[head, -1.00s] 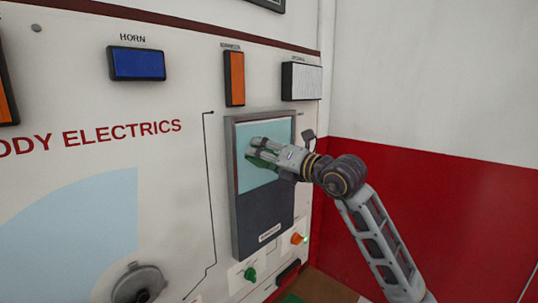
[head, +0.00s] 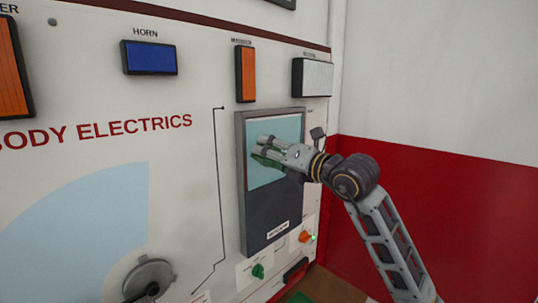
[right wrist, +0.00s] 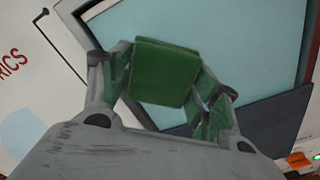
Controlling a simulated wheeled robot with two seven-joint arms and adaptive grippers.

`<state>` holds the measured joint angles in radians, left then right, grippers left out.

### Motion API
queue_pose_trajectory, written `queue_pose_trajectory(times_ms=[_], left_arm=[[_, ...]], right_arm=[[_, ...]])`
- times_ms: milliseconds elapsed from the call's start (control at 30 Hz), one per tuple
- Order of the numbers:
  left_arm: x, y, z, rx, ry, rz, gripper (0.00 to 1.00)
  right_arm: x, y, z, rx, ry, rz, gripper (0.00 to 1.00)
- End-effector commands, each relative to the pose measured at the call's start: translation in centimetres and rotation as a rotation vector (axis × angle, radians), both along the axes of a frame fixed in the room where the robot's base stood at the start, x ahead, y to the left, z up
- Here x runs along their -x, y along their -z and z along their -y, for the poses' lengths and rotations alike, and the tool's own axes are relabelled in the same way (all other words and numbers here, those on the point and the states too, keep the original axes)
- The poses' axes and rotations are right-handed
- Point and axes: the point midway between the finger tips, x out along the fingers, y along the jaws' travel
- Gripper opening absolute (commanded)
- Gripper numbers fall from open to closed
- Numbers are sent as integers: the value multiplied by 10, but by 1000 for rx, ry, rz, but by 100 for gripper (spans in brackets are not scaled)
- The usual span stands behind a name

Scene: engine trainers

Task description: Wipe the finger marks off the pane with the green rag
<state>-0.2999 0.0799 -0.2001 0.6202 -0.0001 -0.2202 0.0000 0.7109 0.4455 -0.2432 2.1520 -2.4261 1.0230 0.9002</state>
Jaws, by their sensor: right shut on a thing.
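The pane (head: 280,126) is a light-blue glass in a grey upright frame on the panel, with a dark lower section. It also fills much of the right wrist view (right wrist: 245,40). My right gripper (head: 259,147) reaches in from the right and is in front of the pane's middle left. It is shut on the green rag (right wrist: 166,72), which is a folded square pad between the fingers. The rag faces the pane; I cannot tell whether it touches. No finger marks can be made out. My left gripper is not in view.
The white panel (head: 110,90) carries a blue horn switch (head: 149,58), an orange switch (head: 245,74) and a white one (head: 312,77). Small green (head: 258,271) and orange (head: 305,237) knobs sit below the pane. A red-and-white wall (head: 450,180) stands close on the right.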

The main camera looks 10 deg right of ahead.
Motion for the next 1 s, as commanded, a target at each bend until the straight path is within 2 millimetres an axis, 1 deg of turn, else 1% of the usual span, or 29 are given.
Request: queue_pose_trajectory(times_ms=[700, 1000], left_arm=[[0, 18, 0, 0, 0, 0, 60], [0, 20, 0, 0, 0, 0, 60]], right_arm=[[36, 1, 25, 0, 1, 2, 43], [42, 0, 28, 1, 0, 1, 43]])
